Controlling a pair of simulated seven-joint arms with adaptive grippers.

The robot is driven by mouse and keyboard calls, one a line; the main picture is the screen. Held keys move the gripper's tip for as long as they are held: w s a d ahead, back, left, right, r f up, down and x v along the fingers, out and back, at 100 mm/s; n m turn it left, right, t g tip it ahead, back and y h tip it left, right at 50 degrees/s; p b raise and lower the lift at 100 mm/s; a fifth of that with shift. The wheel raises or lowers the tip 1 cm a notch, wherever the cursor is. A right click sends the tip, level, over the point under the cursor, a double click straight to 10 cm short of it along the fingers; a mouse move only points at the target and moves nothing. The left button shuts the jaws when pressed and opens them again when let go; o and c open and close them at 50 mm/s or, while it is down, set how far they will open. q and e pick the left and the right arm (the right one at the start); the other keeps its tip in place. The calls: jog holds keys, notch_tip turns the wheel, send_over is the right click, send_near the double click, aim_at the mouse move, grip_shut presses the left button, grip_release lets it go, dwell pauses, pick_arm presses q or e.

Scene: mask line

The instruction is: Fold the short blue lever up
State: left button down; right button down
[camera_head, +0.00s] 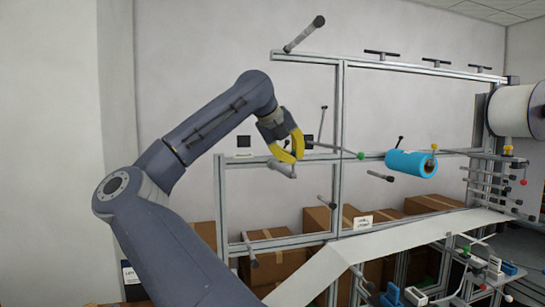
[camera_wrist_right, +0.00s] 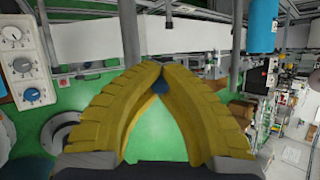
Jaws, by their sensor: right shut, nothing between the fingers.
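My right gripper (camera_head: 289,156) has yellow fingers and is shut and empty, up in front of the metal frame, left of the blue roll. In the right wrist view its fingertips (camera_wrist_right: 160,68) meet, and a small blue patch (camera_wrist_right: 160,86) shows in the gap below them; I cannot tell what it belongs to. My left gripper is out of view.
The metal frame (camera_head: 341,110) carries several rods that stick out. A blue roll (camera_head: 411,164) and a large white roll (camera_head: 512,111) are on the right. A pale web (camera_head: 390,238) slopes below. Cardboard boxes (camera_head: 275,262) stand behind. The wall side at upper left is clear.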

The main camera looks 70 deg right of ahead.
jog(key=shift+r, duration=0.15)
dwell(0.3)
jog(key=c, duration=2.1)
grip_release()
jog(key=o, duration=0.8)
jog(key=v, duration=1.2)
jog(key=shift+d, duration=0.1)
